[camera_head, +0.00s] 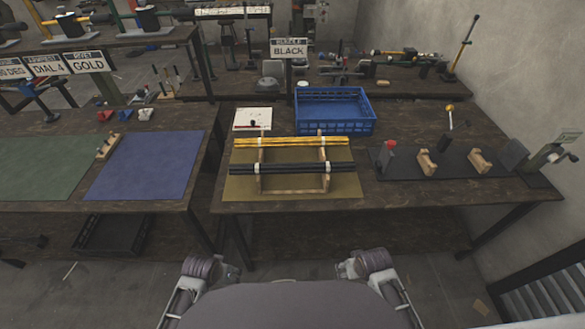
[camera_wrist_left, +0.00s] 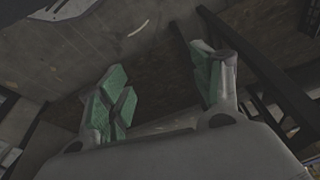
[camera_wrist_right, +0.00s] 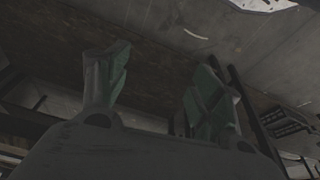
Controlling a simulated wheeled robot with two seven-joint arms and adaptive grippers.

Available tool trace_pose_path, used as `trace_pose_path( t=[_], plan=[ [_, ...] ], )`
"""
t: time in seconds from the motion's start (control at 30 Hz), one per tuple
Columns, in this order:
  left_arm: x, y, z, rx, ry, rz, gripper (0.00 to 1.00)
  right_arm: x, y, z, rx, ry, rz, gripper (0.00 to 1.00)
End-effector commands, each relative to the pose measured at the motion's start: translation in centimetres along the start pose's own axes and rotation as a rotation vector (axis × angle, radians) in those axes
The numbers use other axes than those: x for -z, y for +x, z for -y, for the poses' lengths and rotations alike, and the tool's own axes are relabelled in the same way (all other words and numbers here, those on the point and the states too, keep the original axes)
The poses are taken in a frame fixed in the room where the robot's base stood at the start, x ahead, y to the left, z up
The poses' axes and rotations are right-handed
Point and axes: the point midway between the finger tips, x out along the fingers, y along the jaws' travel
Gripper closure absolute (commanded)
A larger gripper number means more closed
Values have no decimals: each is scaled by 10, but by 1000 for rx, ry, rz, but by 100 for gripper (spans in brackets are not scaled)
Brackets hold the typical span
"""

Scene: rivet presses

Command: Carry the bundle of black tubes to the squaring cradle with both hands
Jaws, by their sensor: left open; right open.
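The bundle of black tubes (camera_head: 285,169) lies level across the front of a wooden rack (camera_head: 263,155) on the middle table. A bundle of yellow tubes (camera_head: 318,141) lies behind it on the same rack. Two notched wooden blocks, the left one (camera_head: 426,163) and the right one (camera_head: 479,161), stand on a dark mat at the right; they look like the squaring cradle. My left gripper (camera_head: 229,271) and right gripper (camera_head: 347,268) are low in front of the table, apart from the tubes. Both are open and empty in the left wrist view (camera_wrist_left: 160,85) and right wrist view (camera_wrist_right: 155,85).
A blue crate (camera_head: 335,125) and white board (camera_head: 252,117) stand behind the rack. A sign (camera_head: 289,49) reads BLACK. A red-topped post (camera_head: 387,154) stands left of the blocks, and a green press (camera_head: 550,155) at the far right. The table's front edge lies between my grippers and the tubes.

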Motion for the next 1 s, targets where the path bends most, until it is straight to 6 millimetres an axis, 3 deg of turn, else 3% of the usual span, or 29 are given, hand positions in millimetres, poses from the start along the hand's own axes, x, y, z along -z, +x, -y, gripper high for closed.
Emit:
trace_pose_path(
  t=[0.2, 0.4, 0.7, 1.0],
  plan=[
    [40, -59, -4, -17, 69, -50, 35, 36, -59, 2, 1, 90, -36, 35],
    [79, -100, -15, -47, 193, -105, 35, 69, -100, 6, 7, 241, -65, 35],
    [133, -128, -34, -87, 418, -188, 35, 117, -128, 15, 25, 503, -104, 35],
    [188, -139, -52, -108, 664, -270, 35, 170, -139, 28, 52, 784, -136, 35]
  ],
)
